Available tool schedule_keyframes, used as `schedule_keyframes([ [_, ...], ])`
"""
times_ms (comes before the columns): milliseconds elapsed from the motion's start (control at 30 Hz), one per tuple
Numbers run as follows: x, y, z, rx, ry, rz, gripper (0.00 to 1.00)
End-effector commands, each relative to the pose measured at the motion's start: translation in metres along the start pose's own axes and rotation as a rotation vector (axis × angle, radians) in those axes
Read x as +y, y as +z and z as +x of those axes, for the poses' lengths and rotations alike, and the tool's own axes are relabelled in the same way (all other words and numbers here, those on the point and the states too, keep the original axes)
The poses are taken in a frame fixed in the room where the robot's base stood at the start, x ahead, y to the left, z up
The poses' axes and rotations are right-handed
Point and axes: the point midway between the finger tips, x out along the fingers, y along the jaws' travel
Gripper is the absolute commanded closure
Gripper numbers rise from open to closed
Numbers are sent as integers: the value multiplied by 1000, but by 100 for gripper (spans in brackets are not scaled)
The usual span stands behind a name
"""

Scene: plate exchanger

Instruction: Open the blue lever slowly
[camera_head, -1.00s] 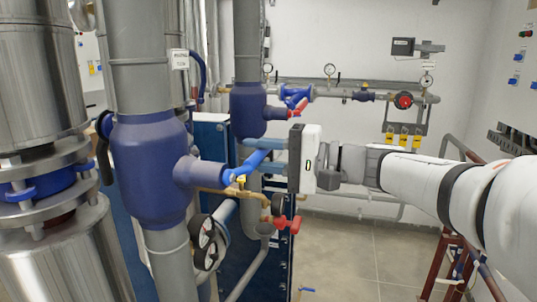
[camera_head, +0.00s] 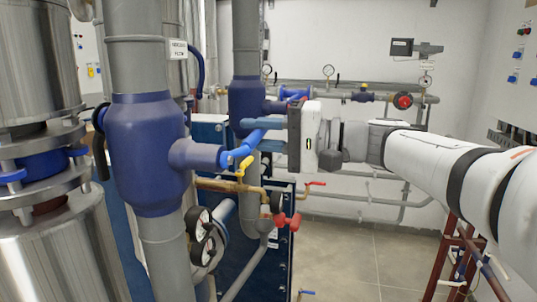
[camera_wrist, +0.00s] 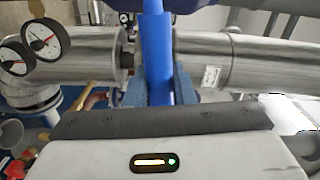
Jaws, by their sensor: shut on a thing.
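The blue lever (camera_head: 240,150) slants up and to the right from the side stub of the large dark-blue valve body (camera_head: 150,155) in the head view. My gripper (camera_head: 262,127) reaches in from the right, with its jaws shut on the lever's upper part. In the wrist view the blue lever (camera_wrist: 155,45) stands nearly upright in the picture, between the two blue fingers of my gripper (camera_wrist: 158,82). The lever's far end is partly hidden by the gripper in the head view.
A yellow-handled brass valve (camera_head: 243,168), pressure gauges (camera_head: 203,238) and red-handled valves (camera_head: 288,220) sit below the lever. A second dark-blue valve body (camera_head: 248,105) stands behind. Open floor (camera_head: 350,260) lies to the right.

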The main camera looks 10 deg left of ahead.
Motion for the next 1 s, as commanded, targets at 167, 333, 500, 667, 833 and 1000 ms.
schedule_keyframes([
  [167,-5,0,0,1,-2,-40,100],
  [333,-6,0,0,1,-2,-40,100],
  [500,-6,0,0,1,-2,-38,73],
  [667,-6,0,0,0,-2,-37,60],
  [833,-5,0,0,0,-1,-36,55],
  [1000,-4,0,-3,0,-1,-36,55],
])
